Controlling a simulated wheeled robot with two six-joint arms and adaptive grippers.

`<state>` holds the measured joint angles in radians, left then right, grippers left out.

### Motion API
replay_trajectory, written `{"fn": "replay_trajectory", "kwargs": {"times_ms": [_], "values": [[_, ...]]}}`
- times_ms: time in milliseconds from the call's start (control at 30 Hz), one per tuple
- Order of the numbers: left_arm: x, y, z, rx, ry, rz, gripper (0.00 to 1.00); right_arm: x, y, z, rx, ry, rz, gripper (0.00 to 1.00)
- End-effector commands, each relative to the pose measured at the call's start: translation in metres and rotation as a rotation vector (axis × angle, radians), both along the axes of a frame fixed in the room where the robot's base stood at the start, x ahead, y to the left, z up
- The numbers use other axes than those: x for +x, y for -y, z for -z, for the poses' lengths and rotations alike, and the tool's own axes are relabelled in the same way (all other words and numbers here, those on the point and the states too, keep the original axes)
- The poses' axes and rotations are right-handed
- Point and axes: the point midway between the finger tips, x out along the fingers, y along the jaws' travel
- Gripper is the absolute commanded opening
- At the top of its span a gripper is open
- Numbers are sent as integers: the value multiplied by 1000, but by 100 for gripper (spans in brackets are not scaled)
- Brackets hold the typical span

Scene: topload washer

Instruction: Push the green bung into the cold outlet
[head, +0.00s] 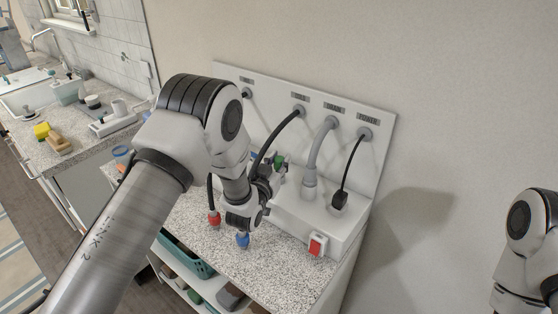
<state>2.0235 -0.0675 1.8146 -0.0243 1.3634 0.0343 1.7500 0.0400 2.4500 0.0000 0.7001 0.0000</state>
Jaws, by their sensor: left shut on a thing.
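The green bung (279,160) shows at the tips of my left gripper (268,175), above the left end of the white housing (307,215). My left gripper is shut on it; my dark fingers and wrist hide part of it. A small blue patch shows just left of the green bung, mostly covered by my arm. The wall panel (382,140) has several labelled ports; the cold port (300,111) has a black hose coming out of it and running down behind my gripper. I cannot tell whether the bung touches any opening. My right gripper is out of view.
A red-ended hose (214,219) and a blue-ended connector (242,240) hang near the speckled worktop (270,276). A grey drain hose (312,178) and black power lead (340,198) reach the housing. A red switch (317,244) is on its front. A teal basket (188,256) sits below.

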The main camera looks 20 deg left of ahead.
Motion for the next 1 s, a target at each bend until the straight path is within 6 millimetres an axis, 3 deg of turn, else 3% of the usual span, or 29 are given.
{"fn": "replay_trajectory", "kwargs": {"times_ms": [933,967,1000], "values": [[0,0,23,0,0,0,6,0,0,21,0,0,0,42],[0,0,23,0,0,0,37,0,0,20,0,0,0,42],[0,0,23,0,-1,0,51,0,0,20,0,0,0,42]]}}
